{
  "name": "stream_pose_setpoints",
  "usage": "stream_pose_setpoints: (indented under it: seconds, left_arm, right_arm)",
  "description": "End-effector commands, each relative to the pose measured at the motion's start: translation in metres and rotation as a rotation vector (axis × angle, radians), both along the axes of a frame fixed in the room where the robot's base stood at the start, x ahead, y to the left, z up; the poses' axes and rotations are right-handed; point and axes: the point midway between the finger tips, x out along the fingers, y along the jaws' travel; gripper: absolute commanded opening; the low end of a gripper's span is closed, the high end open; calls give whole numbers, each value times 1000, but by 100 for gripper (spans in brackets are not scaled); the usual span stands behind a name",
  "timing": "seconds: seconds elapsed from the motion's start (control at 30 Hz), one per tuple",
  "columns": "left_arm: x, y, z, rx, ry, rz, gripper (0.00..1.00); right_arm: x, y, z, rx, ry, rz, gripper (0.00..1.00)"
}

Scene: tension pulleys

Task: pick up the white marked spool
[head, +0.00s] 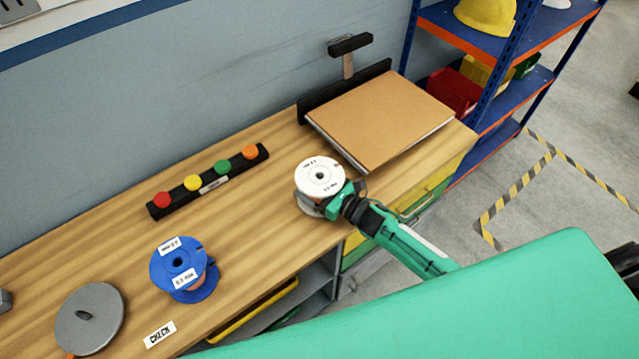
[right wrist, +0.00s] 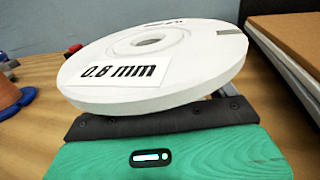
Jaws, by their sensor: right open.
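The white marked spool (head: 316,178) stands on the wooden bench in the head view, with a grey lower flange showing under it. In the right wrist view the spool (right wrist: 150,65) fills the middle, with a "0.6 mm" label on its top face. My right gripper (head: 338,203) is at the spool's near right side, low against its rim. The gripper is open; its fingers are mostly hidden by the spool. My left gripper is not in view.
A blue spool (head: 180,265) stands to the left, and a grey disc (head: 89,318) lies farther left. A black strip with coloured knobs (head: 207,182) lies behind. A brown board (head: 380,118) is at the right. The bench between the blue and white spools is clear.

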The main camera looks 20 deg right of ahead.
Motion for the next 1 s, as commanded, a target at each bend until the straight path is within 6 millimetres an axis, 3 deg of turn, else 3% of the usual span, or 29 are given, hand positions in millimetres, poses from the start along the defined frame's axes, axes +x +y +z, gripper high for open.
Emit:
stream_pose_setpoints:
  seconds: [0.27,0.37,0.63,1.0]
  left_arm:
    - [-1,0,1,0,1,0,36]
    - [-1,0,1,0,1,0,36]
    - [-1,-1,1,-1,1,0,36]
    - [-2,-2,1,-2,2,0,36]
  right_arm:
    - [3,2,0,0,0,0,87]
    - [3,2,0,0,0,0,72]
    - [3,2,0,0,0,0,19]
    - [4,2,5,1,-3,1,18]
